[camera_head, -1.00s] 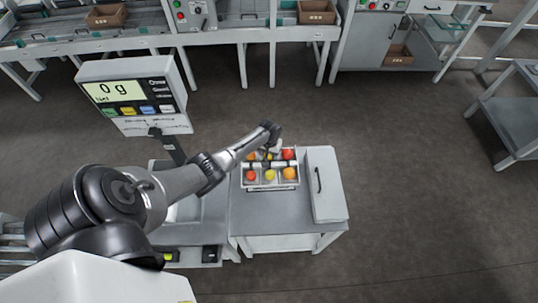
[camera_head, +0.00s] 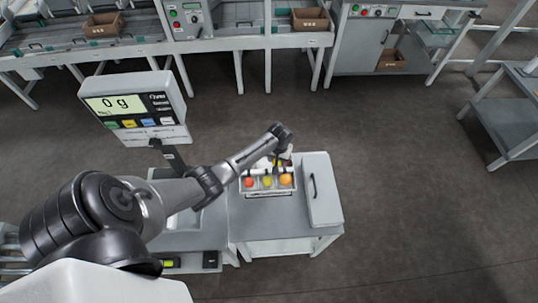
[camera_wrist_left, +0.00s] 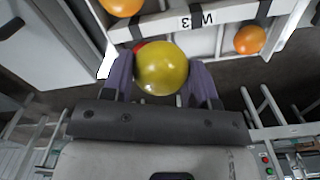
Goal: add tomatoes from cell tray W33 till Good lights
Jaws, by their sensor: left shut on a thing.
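The cell tray W33 (camera_head: 267,193) stands on a grey cabinet top, with a red, a yellow and an orange tomato (camera_head: 286,180) in its front row. My left gripper (camera_head: 280,158) is over the tray's back part and hides some of its cells. In the left wrist view the gripper (camera_wrist_left: 160,76) is shut on a yellow tomato (camera_wrist_left: 162,68), beside the tray wall with its label (camera_wrist_left: 197,20). A red tomato shows partly behind it. The scale display (camera_head: 115,104) reads 0 g above coloured blocks. My right gripper is out of view.
The scale's base is left of the tray, partly hidden by my arm. Benches with brown boxes (camera_head: 310,20) line the back. The floor between is clear.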

